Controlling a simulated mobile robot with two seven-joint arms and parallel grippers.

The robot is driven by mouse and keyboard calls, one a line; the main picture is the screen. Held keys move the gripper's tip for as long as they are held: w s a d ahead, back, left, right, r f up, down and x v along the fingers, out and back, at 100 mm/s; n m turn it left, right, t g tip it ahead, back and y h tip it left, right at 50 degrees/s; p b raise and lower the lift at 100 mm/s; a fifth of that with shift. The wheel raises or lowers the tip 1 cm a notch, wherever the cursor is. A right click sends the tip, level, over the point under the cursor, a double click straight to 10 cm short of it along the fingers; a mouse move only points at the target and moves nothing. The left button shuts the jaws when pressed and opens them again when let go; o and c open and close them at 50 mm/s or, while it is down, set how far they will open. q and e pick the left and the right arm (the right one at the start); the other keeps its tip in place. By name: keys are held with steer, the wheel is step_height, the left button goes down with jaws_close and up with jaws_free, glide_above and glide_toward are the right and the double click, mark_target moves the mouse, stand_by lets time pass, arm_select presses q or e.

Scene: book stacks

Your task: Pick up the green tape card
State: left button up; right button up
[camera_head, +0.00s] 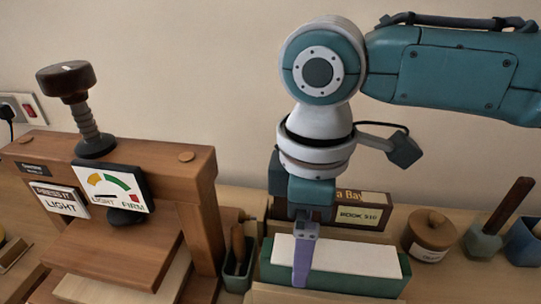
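I cannot make out a green tape card for certain. A green-sided block with a white top (362,261), perhaps a book, lies at the lower middle. My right gripper (301,274) points down over the block's left part. A purple strip shows at its tip, in front of the white top. I cannot tell whether this strip is a finger or something held, nor whether it touches the block. The fingers are seen edge-on, so their opening is hidden. My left gripper is out of view.
A wooden press with a dark knob (66,80) and a gauge card (115,188) fills the left. A green holder (238,272) stands between press and block. A box labelled "BOOK S10" (362,215) stands behind the block. A lidded wooden pot (430,232) and tool holders are at right.

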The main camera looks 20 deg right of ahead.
steer(key=shift+f, duration=0.25)
stand_by(0.3)
steer(key=c, duration=1.4)
